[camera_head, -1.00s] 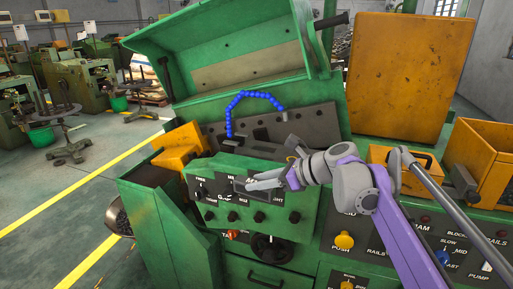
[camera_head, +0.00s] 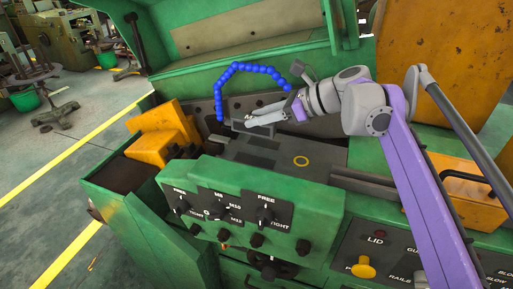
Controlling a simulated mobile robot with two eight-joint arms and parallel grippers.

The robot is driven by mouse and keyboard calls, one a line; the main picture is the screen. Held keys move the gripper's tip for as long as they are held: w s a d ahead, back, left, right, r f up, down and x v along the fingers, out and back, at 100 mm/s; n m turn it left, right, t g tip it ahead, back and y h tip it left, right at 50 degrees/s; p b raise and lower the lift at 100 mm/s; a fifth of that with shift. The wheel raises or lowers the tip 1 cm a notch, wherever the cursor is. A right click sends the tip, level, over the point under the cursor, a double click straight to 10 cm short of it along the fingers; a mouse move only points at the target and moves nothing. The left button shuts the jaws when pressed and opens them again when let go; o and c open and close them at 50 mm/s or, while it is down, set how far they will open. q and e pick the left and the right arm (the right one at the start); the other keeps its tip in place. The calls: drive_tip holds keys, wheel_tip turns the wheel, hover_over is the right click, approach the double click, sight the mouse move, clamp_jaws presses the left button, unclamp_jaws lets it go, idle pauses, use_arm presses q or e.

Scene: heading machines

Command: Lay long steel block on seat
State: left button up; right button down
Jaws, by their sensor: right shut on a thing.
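My right gripper (camera_head: 256,119) reaches in from the right over the grey bed of the green machine. It is shut on a dark grey steel block (camera_head: 248,131), which shows just below and beside the fingers. The fingers and the dark background hide part of the block's outline. The block is over the back part of the bed, beneath the blue hose; I cannot tell whether it touches anything. I cannot make out the seat clearly among the grey parts. My left gripper is not in view.
A blue segmented hose (camera_head: 243,67) arches behind the gripper. The raised green lid (camera_head: 240,55) stands behind it. A yellow part (camera_head: 160,140) is left of the bed. A knob panel (camera_head: 240,208) fronts the machine.

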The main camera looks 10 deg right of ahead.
sight(256, 134)
drive_tip(key=f, duration=0.4)
drive_tip(key=shift+s+a+f, duration=0.1)
drive_tip(key=shift+s, duration=0.25)
drive_tip(key=shift+w+f, duration=0.15)
drive_tip(key=shift+f, duration=2.25)
drive_tip(key=shift+c, duration=2.2)
unclamp_jaws()
drive_tip(key=shift+f, duration=0.1)
drive_tip(key=shift+r, duration=0.2)
drive_tip(key=v, duration=1.2)
drive_tip(key=shift+b, duration=0.35)
drive_tip(key=shift+f, duration=0.15)
